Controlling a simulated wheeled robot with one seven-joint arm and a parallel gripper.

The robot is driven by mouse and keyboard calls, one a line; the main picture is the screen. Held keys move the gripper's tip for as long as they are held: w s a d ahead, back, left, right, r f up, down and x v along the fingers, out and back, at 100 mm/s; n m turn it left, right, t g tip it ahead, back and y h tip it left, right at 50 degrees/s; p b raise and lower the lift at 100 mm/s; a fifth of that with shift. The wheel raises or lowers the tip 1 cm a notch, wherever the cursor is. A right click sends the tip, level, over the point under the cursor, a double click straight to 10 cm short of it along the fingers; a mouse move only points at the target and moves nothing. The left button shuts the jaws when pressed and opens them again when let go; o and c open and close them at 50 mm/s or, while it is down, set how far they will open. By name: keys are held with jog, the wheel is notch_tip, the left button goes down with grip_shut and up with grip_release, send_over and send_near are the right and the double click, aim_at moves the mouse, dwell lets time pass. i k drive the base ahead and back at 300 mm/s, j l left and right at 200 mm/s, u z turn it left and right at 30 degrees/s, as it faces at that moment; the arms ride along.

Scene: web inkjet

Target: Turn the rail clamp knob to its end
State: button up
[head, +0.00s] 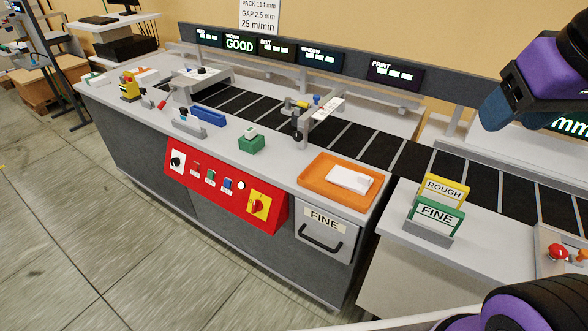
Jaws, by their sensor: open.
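The rail clamp knob cannot be picked out for certain in the head view. A small black knob (297,135) sits at the front of a grey bracket (305,127) beside the belt. A small blue knob (317,99) sits higher on the same fixture. Another dark knob (183,112) stands on a small grey fixture near the front edge, left of the bracket. Purple and black links of my arm fill the upper right and lower right corners, apart from these knobs. My gripper's fingers do not show.
A red control panel (222,196) with a dial, buttons and switch is on the cabinet front. An orange tray (313,188) holds white sheets. ROUGH and FINE signs (437,212) stand right. The black belt (352,137) runs behind; open floor (80,230) lies left.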

aim_at(557, 251)
jog(key=z, duration=1.75)
jog(key=u, duration=1.75)
jog(key=z, duration=1.55)
